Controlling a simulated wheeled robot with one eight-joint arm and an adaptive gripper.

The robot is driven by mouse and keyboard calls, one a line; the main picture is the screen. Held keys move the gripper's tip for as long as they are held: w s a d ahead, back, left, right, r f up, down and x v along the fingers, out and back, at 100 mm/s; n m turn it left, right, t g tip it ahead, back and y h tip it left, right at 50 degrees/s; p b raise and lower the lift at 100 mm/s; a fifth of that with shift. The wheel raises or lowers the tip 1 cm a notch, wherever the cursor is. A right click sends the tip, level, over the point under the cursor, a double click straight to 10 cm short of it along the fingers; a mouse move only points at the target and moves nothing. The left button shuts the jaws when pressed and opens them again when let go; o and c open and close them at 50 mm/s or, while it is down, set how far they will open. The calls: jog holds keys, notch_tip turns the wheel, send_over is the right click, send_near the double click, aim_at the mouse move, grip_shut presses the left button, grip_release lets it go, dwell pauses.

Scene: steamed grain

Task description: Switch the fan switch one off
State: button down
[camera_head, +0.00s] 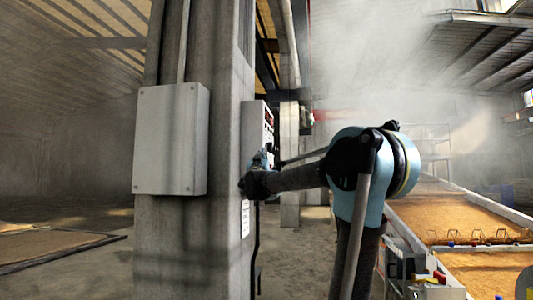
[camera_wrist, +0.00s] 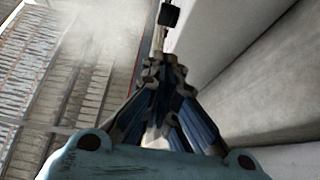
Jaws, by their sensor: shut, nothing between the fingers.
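The control panel (camera_head: 257,118) with the switches is a grey box on the right side of the concrete column. It is seen nearly edge-on, with small red and dark parts on its face. My gripper (camera_head: 262,160) is at the lower part of this panel in the head view and partly covers it. In the wrist view my gripper (camera_wrist: 164,64) is shut and empty. A small black block (camera_wrist: 169,14) shows just beyond the fingertips; I cannot tell whether it is a switch or whether the fingers touch it. Fan switch one cannot be made out.
The concrete column (camera_head: 222,235) stands close to my gripper. A closed grey box (camera_head: 170,140) is on its front face. Grain beds (camera_head: 450,218) lie at the right, with a small control box (camera_head: 405,265) in front. Steam fills the back. Floor at the left is largely open.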

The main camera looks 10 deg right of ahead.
jog(key=shift+w+d, duration=0.1)
send_near(269, 144)
notch_tip(269, 144, up, 4)
jog(key=shift+w+d+f, duration=0.25)
jog(key=shift+w+d, duration=0.05)
jog(key=shift+w, duration=0.25)
jog(key=shift+w+d+f, duration=0.25)
jog(key=shift+w+d, duration=0.05)
jog(key=shift+w, duration=0.25)
jog(key=shift+w+d+f, duration=0.2)
jog(key=shift+w+d, duration=0.05)
jog(key=shift+w, duration=0.5)
jog(key=shift+a, duration=0.2)
